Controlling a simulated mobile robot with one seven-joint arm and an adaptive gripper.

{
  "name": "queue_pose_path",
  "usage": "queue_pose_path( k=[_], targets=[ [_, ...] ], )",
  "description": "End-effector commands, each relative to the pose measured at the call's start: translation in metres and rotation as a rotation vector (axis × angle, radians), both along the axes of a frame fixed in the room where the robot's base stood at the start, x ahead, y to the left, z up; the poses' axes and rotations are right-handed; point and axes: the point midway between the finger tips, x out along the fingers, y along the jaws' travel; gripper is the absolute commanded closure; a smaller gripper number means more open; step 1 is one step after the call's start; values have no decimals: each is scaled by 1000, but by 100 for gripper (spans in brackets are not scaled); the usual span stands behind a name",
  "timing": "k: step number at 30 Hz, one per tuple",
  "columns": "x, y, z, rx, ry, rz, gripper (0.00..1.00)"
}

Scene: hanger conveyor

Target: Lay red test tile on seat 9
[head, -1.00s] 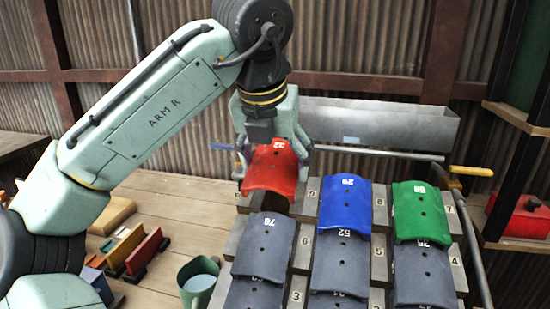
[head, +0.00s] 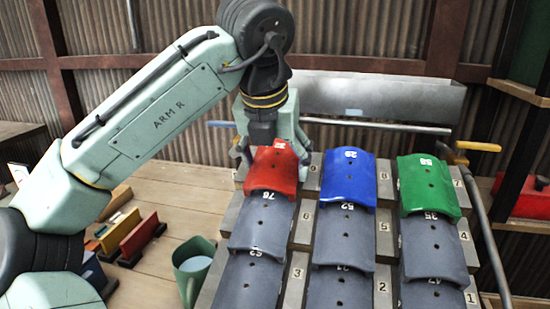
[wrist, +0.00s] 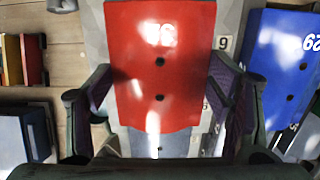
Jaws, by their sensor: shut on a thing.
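The red tile (head: 274,171), curved with two dark holes and a white number, is held in my gripper (head: 268,143) at the far end of the left column. It also shows in the wrist view (wrist: 160,75) between the two fingers, which are shut on its sides. The "9" label (wrist: 223,43) shows just right of the tile. The tile covers seat 9, and its near edge lies over or just above the top of the grey tile marked 76 (head: 262,222). I cannot tell whether it touches the seat.
A blue tile (head: 348,178) and a green tile (head: 428,184) lie to the right in the same row. Several grey tiles fill the nearer rows. A rail (head: 380,126) and a metal trough (head: 380,98) stand behind.

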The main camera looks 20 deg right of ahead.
Motion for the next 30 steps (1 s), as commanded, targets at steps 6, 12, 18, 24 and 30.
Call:
queue_pose_path(
  k=[6, 12, 18, 24, 30],
  targets=[
    [0, 0, 0, -1, -1, 0, 17],
    [0, 0, 0, 0, 0, 0, 4],
    [0, 0, 0, 0, 0, 1, 4],
    [-1, 0, 4, -1, 0, 0, 4],
    [-12, 7, 33, -4, -1, -1, 4]
  ],
)
